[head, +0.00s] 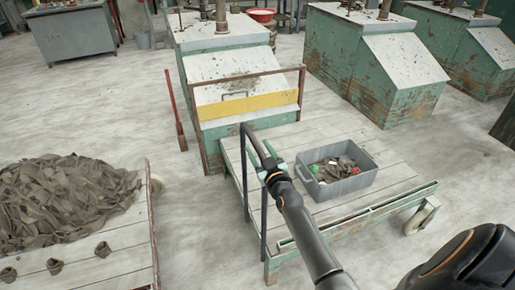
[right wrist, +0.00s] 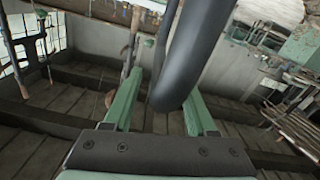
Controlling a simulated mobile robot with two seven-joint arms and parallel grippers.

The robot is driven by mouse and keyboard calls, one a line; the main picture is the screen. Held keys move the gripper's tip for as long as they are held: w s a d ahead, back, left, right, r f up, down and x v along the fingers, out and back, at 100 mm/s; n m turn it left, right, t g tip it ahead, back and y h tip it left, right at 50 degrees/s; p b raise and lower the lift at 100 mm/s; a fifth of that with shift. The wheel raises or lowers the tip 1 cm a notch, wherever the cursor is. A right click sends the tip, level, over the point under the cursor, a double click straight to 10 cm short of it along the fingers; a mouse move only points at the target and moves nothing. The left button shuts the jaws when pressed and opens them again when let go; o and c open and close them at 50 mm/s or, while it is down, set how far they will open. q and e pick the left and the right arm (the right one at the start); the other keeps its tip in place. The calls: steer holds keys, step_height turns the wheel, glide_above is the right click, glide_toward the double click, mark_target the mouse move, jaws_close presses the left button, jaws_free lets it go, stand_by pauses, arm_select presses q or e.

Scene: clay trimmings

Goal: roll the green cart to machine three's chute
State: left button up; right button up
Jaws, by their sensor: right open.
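The green cart (head: 345,238) has a planked deck, a green frame and a dark tubular push handle (head: 244,165) at its left end. My right gripper (head: 268,172) is at the handle's top bar, near its closer corner. In the right wrist view its two green fingers (right wrist: 162,100) are apart, and the dark handle tube (right wrist: 190,60) shows between them. I cannot tell whether they touch it. A machine with a sloped chute and yellow band (head: 247,105) stands just behind the cart. No number is readable on it. My left gripper is not in view.
A grey bin (head: 338,187) of scraps rides on the deck. A low cart heaped with brown trimmings (head: 60,200) stands at left. More green machines (head: 385,60) stand at the back right, with open floor before them. A red-handled tool (head: 175,105) stands beside the chute.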

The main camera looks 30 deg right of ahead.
steer(key=shift+w+d, duration=0.15)
steer(key=shift+w, duration=0.45)
steer(key=shift+c, duration=0.4)
jaws_close()
stand_by(0.7)
